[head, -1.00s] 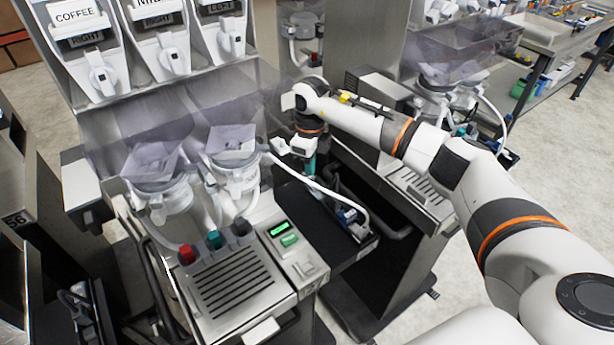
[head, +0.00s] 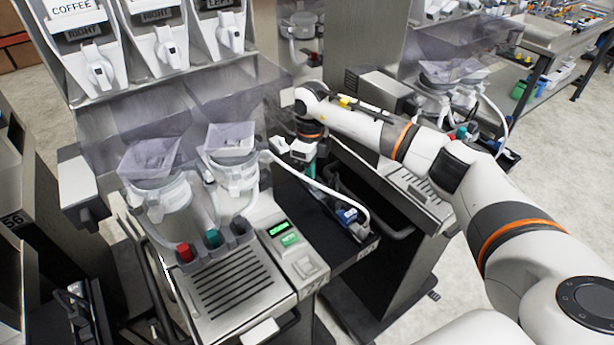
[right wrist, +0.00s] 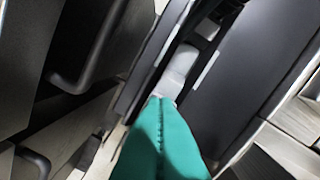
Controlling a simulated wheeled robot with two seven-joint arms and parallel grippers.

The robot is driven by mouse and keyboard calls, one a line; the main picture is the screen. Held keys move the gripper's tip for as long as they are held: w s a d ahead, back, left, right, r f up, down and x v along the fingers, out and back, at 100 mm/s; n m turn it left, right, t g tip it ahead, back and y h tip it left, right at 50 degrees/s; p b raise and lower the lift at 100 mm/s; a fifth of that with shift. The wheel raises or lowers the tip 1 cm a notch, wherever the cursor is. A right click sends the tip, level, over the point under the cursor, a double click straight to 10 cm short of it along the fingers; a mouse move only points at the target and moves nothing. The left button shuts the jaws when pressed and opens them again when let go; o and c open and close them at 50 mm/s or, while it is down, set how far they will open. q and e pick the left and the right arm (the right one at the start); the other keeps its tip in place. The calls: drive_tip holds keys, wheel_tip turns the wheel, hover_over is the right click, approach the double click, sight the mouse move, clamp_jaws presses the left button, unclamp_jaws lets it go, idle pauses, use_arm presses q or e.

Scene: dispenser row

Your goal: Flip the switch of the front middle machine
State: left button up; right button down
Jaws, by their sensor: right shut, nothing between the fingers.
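A dispenser machine (head: 240,285) stands at the front, left of the middle, with a slotted drip tray and a small control panel. The panel has a green-lit display (head: 278,228), a green button (head: 289,239) and a pale square plate (head: 306,268); I cannot tell which part is the switch. My right gripper (head: 309,174) is behind and to the right of this panel, apart from it, pointing down with its teal fingers together and empty. In the right wrist view the teal fingers (right wrist: 161,103) are closed beside blurred dark panels and a pale part. My left gripper is out of view.
Clear purple-tinted hoppers (head: 152,160) sit above the machine, below the labelled dispensers (head: 168,45). A white hose (head: 325,190) curves close to my right gripper. Another machine (head: 415,190) stands right, partly behind my arm. Open floor (head: 565,150) lies further right.

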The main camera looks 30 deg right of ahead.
drive_tip(key=shift+f, duration=0.15)
drive_tip(key=shift+s, duration=0.1)
drive_tip(key=shift+w+r+p, duration=0.2)
drive_tip(key=shift+r+p, duration=0.35)
drive_tip(key=shift+r, duration=0.3)
drive_tip(key=shift+s+r+p, duration=0.1)
drive_tip(key=shift+r+p, duration=1.4)
drive_tip(key=shift+r, duration=1.2)
drive_tip(key=shift+f, duration=0.1)
